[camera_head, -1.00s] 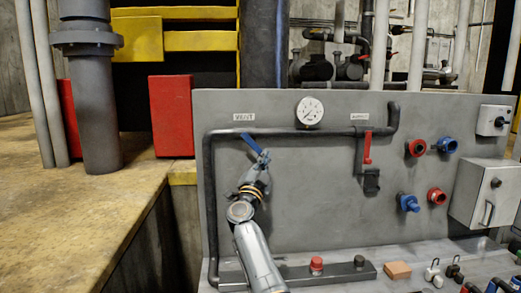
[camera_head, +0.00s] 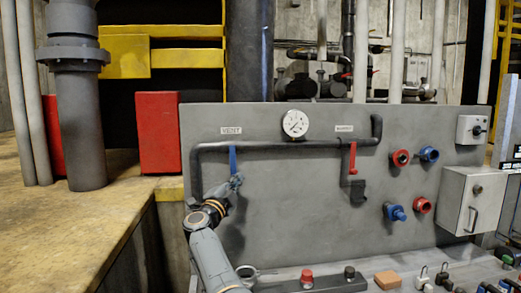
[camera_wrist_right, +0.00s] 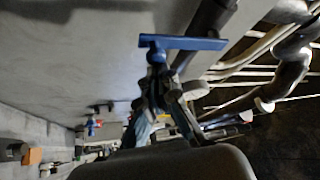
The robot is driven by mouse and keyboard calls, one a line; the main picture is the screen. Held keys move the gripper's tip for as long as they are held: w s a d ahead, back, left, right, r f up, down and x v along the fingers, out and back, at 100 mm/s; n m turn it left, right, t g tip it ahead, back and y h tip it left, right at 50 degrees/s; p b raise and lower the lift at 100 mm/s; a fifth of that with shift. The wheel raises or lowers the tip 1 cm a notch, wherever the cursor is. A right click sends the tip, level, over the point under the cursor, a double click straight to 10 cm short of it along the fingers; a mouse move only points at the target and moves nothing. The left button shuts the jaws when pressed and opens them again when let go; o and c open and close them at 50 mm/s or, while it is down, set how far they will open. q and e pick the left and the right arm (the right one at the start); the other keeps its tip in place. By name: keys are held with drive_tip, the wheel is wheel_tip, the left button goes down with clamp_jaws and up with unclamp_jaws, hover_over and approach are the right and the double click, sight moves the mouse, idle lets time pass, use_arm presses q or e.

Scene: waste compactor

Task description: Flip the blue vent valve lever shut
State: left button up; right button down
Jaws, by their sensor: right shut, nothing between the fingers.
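The blue vent lever (camera_head: 233,159) hangs straight down from the grey pipe, below the VENT label (camera_head: 231,131). It stands crosswise to the horizontal pipe. My right gripper (camera_head: 236,183) is at the lever's lower end, shut with nothing held. In the right wrist view, the blue lever (camera_wrist_right: 190,43) lies just beyond the shut fingers (camera_wrist_right: 160,78), with its blue stub close to the fingertips. I cannot tell whether the fingers touch it. The left gripper is out of view.
A red lever (camera_head: 352,158) hangs from the same pipe to the right. A gauge (camera_head: 295,124) sits above the pipe. Red and blue fittings and a grey box (camera_head: 472,200) are farther right. A ledge with small objects, including an orange block (camera_head: 388,280), runs along the front.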

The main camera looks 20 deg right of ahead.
drive_tip(key=shift+a, duration=0.15)
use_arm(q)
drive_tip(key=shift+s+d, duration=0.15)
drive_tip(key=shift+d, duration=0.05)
use_arm(e)
approach(235, 148)
drive_tip(key=d+r, duration=0.1)
drive_tip(key=w+d+r, duration=0.1)
drive_tip(key=d, duration=0.1)
drive_tip(key=w+d+r, duration=0.1)
drive_tip(key=d, duration=0.1)
drive_tip(key=shift+w+d+r, duration=0.15)
drive_tip(key=shift+r, duration=0.1)
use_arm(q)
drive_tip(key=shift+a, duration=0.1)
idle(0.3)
